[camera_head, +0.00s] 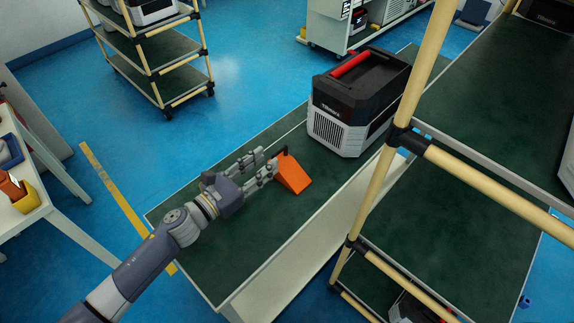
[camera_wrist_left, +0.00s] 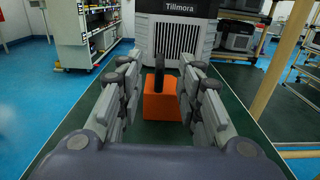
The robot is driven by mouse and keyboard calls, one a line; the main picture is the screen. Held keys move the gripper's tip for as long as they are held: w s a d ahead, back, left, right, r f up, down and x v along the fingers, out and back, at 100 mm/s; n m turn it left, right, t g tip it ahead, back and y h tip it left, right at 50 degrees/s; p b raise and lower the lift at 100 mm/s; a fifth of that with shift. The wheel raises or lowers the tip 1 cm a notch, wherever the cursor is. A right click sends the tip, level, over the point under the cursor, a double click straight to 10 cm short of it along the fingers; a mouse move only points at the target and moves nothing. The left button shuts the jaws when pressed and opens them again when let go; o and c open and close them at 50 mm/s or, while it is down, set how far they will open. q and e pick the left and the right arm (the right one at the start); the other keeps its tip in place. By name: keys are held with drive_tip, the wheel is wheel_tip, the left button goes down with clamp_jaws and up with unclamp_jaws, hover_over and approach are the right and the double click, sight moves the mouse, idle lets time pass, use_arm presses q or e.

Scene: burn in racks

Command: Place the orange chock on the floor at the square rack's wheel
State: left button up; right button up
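The orange chock (camera_head: 293,174), a wedge with a black upright piece, rests on the dark green top of a long bench (camera_head: 225,255). My left gripper (camera_head: 268,166) reaches to it from the left, low over the bench. In the left wrist view the chock (camera_wrist_left: 160,103) stands between the two fingers (camera_wrist_left: 160,95), which are spread with a gap on each side. My right gripper is not in view. A wheeled rack (camera_head: 150,72) with cream poles and green shelves stands on the blue floor at the back left, with black castors. I cannot tell whether it is the square rack.
A black and grey Tillmora case (camera_head: 350,118) with a red handle stands on the bench beyond the chock. Another cream-pole rack (camera_head: 460,170) rises close on the right. A white table (camera_head: 30,185) stands at left. Blue floor (camera_head: 110,125) is clear between table and bench.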

sight(280, 150)
use_arm(q)
drive_tip(key=shift+w+d, duration=0.55)
drive_tip(key=p+x, duration=0.1)
drive_tip(key=x, duration=0.3)
drive_tip(key=shift+w+d, duration=0.15)
drive_tip(key=shift+w, duration=0.05)
drive_tip(key=shift+w+d, duration=0.2)
drive_tip(key=shift+d, duration=0.05)
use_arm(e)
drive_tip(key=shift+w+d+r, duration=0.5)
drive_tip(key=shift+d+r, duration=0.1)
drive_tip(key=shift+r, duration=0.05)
use_arm(q)
clamp_jaws()
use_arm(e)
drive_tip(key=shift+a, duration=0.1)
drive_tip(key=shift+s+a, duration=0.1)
